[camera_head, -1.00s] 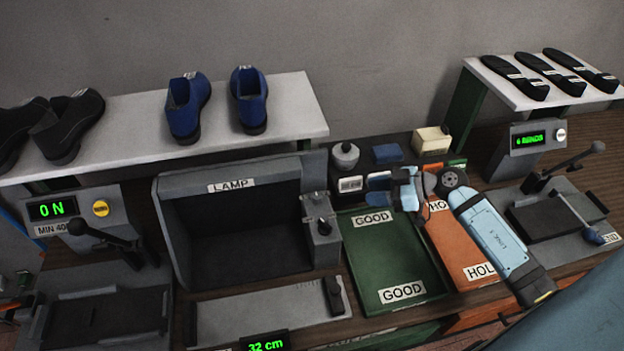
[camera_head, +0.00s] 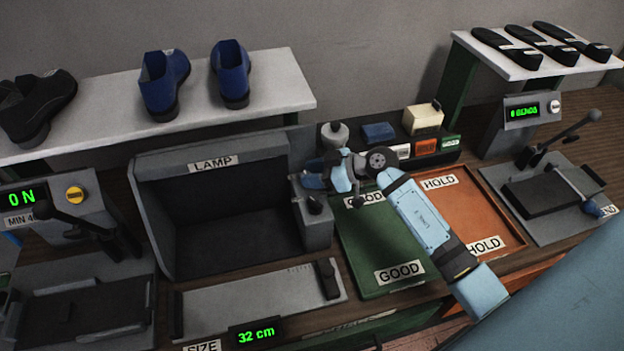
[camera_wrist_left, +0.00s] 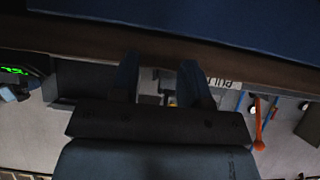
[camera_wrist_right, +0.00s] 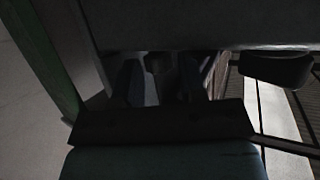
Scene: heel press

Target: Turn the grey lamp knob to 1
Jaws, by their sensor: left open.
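The lamp booth (camera_head: 215,162) stands left of centre in the head view, dark inside. On its right side is a grey box (camera_head: 318,228) with a dark grey knob (camera_head: 315,204) on top. My right gripper (camera_head: 309,174) is at the top of this box, just behind the knob, pointing left. In the right wrist view its fingers (camera_wrist_right: 160,82) are apart, with a small dark rounded thing between their tips. The knob's setting cannot be read. My left gripper is outside the head view; its open fingers (camera_wrist_left: 160,82) show in the left wrist view, with nothing held.
A green GOOD tray (camera_head: 375,245) and an orange HOLD tray (camera_head: 480,215) lie right of the booth, under my right arm. A shelf (camera_head: 190,110) with shoes is behind. A size gauge (camera_head: 250,300) lies in front. Presses stand at both sides.

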